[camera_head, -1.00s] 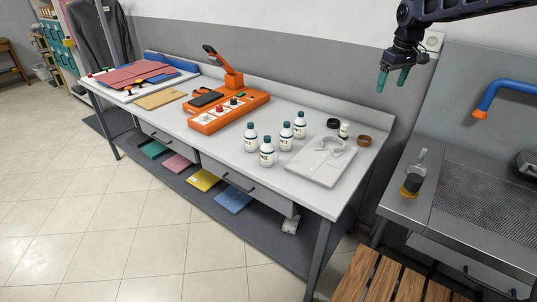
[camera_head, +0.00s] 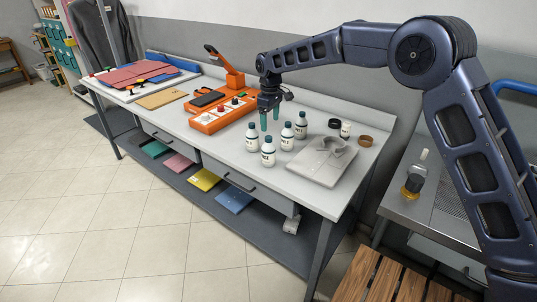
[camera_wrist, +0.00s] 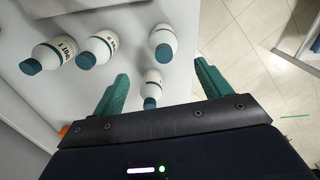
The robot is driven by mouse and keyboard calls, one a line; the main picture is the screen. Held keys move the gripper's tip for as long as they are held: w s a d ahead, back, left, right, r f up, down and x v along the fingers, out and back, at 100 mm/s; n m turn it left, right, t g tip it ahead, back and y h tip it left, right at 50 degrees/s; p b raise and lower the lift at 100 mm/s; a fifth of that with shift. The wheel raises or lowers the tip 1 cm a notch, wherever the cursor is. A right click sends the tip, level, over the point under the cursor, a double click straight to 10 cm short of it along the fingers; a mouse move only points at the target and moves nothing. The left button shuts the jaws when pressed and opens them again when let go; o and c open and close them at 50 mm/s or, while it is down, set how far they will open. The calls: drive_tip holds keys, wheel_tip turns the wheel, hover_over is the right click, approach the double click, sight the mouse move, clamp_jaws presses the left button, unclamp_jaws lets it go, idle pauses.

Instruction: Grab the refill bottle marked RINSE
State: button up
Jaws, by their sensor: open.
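Several white refill bottles with teal caps stand upright on the workbench (camera_head: 215,150). In the head view they are a left bottle (camera_head: 252,140), a front bottle (camera_head: 268,155), a middle bottle (camera_head: 287,138) and a right bottle (camera_head: 301,127). Their labels are too small to read there. My gripper (camera_head: 270,120) is open and empty, pointing down above the group. In the wrist view, one bottle (camera_wrist: 152,84) shows between the open fingers (camera_wrist: 161,76), and the others (camera_wrist: 52,54) (camera_wrist: 100,46) (camera_wrist: 163,41) lie beyond. I cannot tell which bottle is marked RINSE.
A folded grey shirt (camera_head: 322,162) lies right of the bottles, with a black roll (camera_head: 334,123), a small jar (camera_head: 346,130) and a brown roll (camera_head: 365,141) behind it. An orange machine (camera_head: 215,117) stands to the left. The bench's front strip is clear.

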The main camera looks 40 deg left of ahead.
sight(268, 137)
drive_tip(key=shift+s+a+f, duration=0.2)
drive_tip(key=shift+f, duration=0.35)
wheel_tip(268, 137, down, 10)
drive_tip(key=shift+s+d+f, duration=0.1)
drive_tip(key=shift+c, duration=0.5)
drive_tip(key=c, duration=1.2)
drive_tip(key=shift+o, duration=0.2)
